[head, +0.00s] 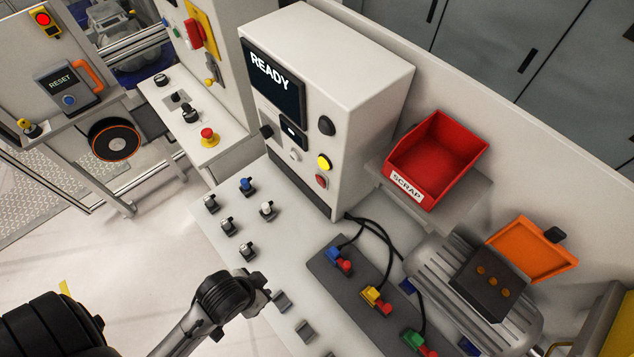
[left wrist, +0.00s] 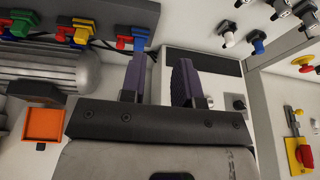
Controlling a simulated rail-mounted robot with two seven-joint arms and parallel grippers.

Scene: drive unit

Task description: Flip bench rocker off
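The white bench cabinet (head: 345,75) has a dark display (head: 274,76) reading READY. Below the display is a small black-framed switch (head: 293,133) with a pale lit mark; it looks like the rocker, but its label and tilt are too small to read. My left arm comes in from the lower left, and its dark end (head: 258,298) is over the near edge of the bench, below and apart from the cabinet. In the left wrist view my left gripper (left wrist: 160,60) has its two dark fingers apart with nothing visible between them. My right gripper is not in view.
A strip with coloured connectors (head: 370,297) and black cables lies to the right. A red SCRAP bin (head: 437,160), a grey motor (head: 440,275) and an orange tray (head: 533,248) are beyond.

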